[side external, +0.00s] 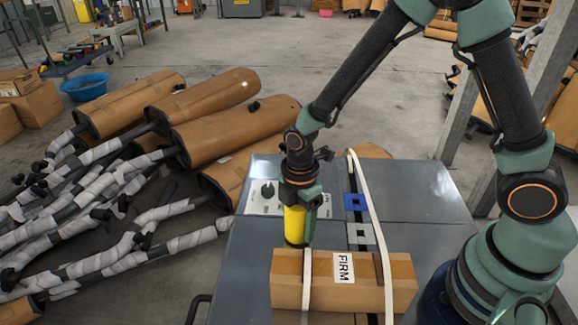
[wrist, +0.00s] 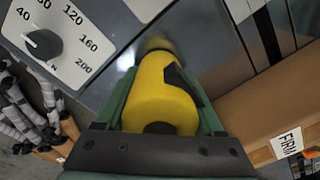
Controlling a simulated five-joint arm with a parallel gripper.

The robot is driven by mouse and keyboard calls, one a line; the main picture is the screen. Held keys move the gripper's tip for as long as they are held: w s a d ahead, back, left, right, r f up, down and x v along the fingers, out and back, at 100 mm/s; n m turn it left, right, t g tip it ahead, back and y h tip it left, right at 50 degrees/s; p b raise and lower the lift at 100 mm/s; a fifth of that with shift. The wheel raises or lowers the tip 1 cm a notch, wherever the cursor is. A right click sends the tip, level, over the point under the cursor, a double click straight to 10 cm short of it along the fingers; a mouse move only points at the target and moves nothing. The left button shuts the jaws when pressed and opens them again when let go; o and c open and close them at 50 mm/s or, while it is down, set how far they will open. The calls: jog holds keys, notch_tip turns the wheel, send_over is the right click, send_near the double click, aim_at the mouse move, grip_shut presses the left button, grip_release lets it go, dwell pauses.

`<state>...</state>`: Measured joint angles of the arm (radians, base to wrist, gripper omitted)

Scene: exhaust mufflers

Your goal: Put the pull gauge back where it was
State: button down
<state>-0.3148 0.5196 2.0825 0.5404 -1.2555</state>
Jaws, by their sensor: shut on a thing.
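The pull gauge (side external: 294,224) is a yellow cylinder with a dark end and a black marking. My gripper (side external: 309,212) is shut on it, and the gauge hangs about upright below my wrist. In the side view it is over the grey bench top, just behind the left end of the cardboard box labelled FIRM (side external: 290,282). In the wrist view the yellow gauge (wrist: 160,92) lies between the two green fingers of my gripper (wrist: 168,100). I cannot tell whether its lower end touches the bench.
The grey bench (side external: 250,240) carries a dial panel (side external: 262,198), a blue square plate (side external: 355,202) and a grey square plate (side external: 361,234). A pale strap (side external: 371,205) runs to the box. Brown mufflers (side external: 215,95) and wrapped pipes lie on the floor to the left.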

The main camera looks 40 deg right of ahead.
jog(key=shift+f, duration=0.3)
jog(key=shift+f, duration=0.1)
grip_release()
